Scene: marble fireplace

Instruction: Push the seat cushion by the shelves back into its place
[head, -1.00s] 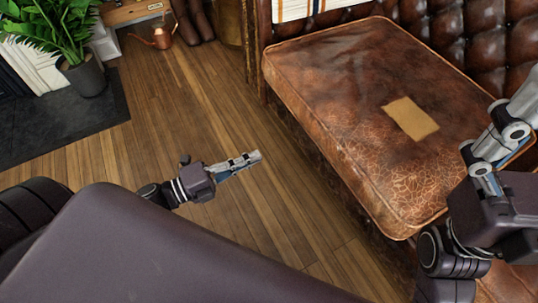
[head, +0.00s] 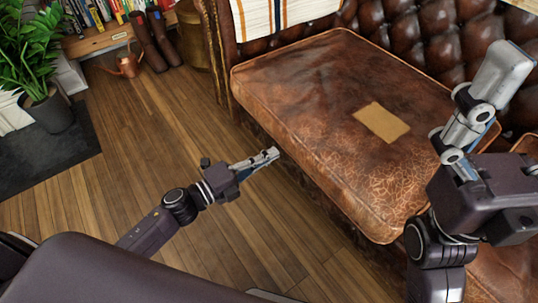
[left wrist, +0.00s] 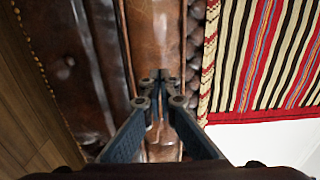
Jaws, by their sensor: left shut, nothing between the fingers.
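The seat cushion (head: 320,95) is worn brown leather with a tan patch and piped edges. It lies on the tufted leather sofa at its left end, with its front edge sticking out over the sofa front. My left gripper (head: 272,154) is shut and empty. In the head view it shows over the floor in front of the cushion's front edge, apart from it. In the left wrist view its fingertips (left wrist: 162,75) meet in front of brown leather. My right gripper (head: 465,115) shows over the right end of the cushion and hides part of it; its jaw state is unclear.
The tufted sofa back (head: 400,35) stands behind the cushion, with a striped throw (head: 275,14) at upper left. A shelf with books (head: 105,15), boots (head: 155,40), a copper watering can (head: 127,64) and a potted plant (head: 45,105) stand at left. Wooden floor (head: 130,140) between is clear.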

